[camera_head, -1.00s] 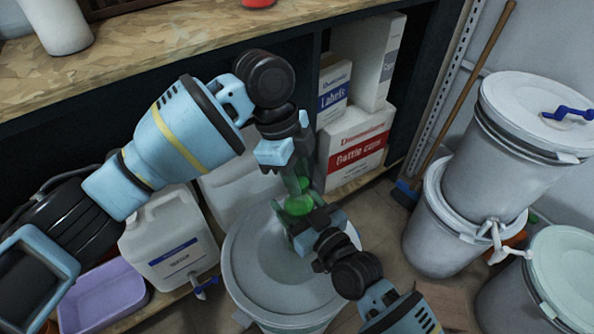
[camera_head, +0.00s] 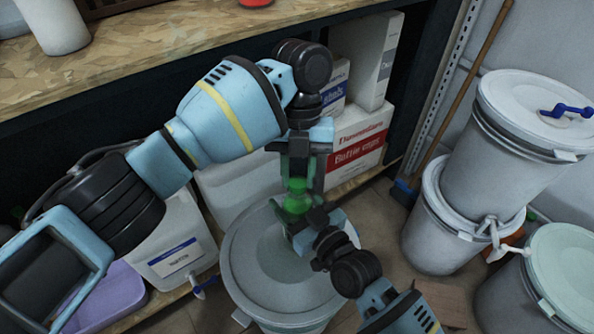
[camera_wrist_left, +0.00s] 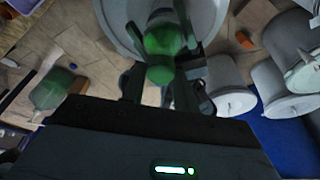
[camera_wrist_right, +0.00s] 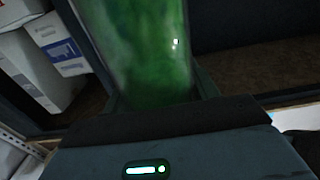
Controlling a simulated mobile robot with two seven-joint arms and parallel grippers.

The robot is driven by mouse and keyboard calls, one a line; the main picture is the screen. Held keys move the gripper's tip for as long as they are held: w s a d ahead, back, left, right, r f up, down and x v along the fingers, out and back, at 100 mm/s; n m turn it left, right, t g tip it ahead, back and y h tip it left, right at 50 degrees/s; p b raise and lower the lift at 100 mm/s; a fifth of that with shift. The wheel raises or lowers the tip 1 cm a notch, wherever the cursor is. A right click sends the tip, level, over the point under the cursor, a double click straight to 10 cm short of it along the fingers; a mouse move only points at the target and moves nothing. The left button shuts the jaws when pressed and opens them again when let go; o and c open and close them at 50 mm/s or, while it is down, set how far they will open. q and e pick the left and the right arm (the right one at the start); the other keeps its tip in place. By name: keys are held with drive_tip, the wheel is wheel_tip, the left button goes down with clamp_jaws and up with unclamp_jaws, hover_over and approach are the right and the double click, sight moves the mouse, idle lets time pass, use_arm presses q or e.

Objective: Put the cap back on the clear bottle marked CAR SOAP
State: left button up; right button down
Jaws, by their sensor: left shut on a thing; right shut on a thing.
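The clear bottle (camera_head: 297,203) with green liquid is in my right gripper (camera_head: 304,217), above a grey lidded drum. Its green body fills the top of the right wrist view (camera_wrist_right: 150,50); no lettering is readable. My left gripper (camera_head: 300,176) is directly above the bottle, pointing down. In the left wrist view its fingers are shut on a small green piece that looks like the cap (camera_wrist_left: 160,75), in line with the bottle (camera_wrist_left: 163,38). Whether cap and bottle neck touch I cannot tell; the fingers hide the join.
The grey drum (camera_head: 265,292) stands beneath both grippers. A white jug (camera_head: 172,250) and purple tub (camera_head: 105,297) are at left. Boxes (camera_head: 358,145) sit on the shelf behind. Stacked white drums (camera_head: 440,230) and a broom (camera_head: 455,90) are at right.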

use_arm(q)
drive_tip(key=m+y, duration=0.1)
drive_tip(key=m, duration=0.4)
drive_tip(key=shift+d, duration=0.15)
drive_tip(key=m+t+y, duration=0.1)
drive_tip(key=m, duration=0.2)
drive_tip(key=shift+s, duration=0.1)
drive_tip(key=o, duration=0.9)
drive_tip(key=shift+r, duration=2.25)
